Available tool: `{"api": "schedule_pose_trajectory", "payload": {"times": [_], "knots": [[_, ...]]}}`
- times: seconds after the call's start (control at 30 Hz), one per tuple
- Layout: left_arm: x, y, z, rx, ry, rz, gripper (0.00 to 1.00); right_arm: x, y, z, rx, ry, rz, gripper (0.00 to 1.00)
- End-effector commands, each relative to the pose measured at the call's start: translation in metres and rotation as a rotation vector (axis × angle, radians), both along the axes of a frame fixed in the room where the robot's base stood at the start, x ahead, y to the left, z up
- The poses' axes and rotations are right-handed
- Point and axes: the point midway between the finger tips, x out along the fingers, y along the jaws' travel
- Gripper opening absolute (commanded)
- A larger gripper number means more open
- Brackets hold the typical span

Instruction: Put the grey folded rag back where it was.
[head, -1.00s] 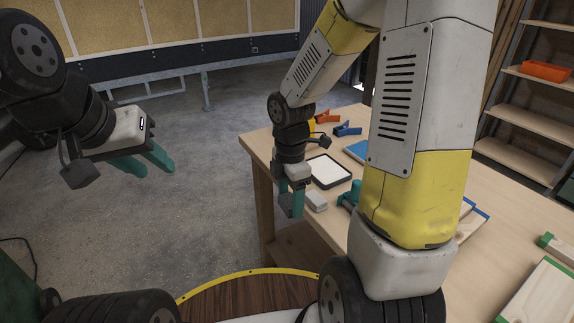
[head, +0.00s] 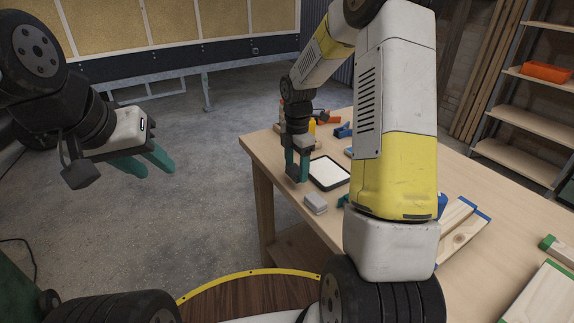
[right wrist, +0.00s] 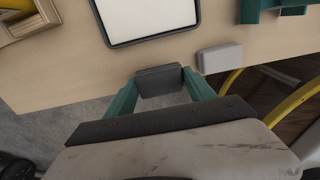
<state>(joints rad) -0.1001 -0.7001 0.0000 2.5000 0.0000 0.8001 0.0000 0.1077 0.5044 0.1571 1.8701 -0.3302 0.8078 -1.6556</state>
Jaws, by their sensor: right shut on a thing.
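My right gripper (head: 297,177) is shut on the grey folded rag (right wrist: 160,80), a dark grey flat pad between its teal fingers in the right wrist view. The rag is at the left edge of the wooden table (head: 262,148), left of the black-framed white tray (head: 330,173). My left gripper (head: 150,167) is open and empty over the floor, well left of the table.
A light grey block (head: 316,204) lies near the table edge, close to the tray; it also shows in the right wrist view (right wrist: 220,57). Blue and orange clamps (head: 342,131) and a yellow item (head: 312,127) are behind. Wooden boards (head: 460,232) lie to the right.

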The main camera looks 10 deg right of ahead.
Motion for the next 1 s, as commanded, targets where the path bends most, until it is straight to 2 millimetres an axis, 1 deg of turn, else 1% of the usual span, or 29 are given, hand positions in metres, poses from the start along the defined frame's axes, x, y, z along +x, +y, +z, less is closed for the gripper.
{"api": "schedule_pose_trajectory", "payload": {"times": [0.1,0.2,0.27,0.57,0.6,0.67,0.7,1.0], "knots": [[0.000,0.000,0.000,0.000,0.000,0.000,0.36,-0.001,0.000,-0.019,-0.001,0.005,0.001,0.30],[0.000,0.000,0.000,0.000,0.000,0.000,0.36,0.000,0.000,-0.033,-0.001,0.003,0.001,0.30],[0.000,0.000,0.000,0.000,0.000,0.000,0.36,0.000,0.000,-0.036,0.000,0.001,0.001,0.30],[0.000,0.000,0.000,0.000,0.000,0.000,0.36,0.000,0.000,-0.038,0.000,0.000,0.000,0.30],[0.000,0.000,0.000,0.000,0.000,0.000,0.36,0.000,0.000,-0.038,0.000,0.000,0.000,0.65],[0.000,0.000,0.000,0.000,0.000,0.000,0.36,0.000,0.000,-0.038,0.000,0.000,0.000,0.77],[0.000,0.000,0.000,0.000,0.000,0.000,0.36,0.000,0.000,-0.038,0.000,0.000,0.000,0.84],[0.000,0.000,0.000,0.000,0.000,0.000,0.36,0.000,0.000,-0.037,0.000,0.000,0.000,0.85]]}}
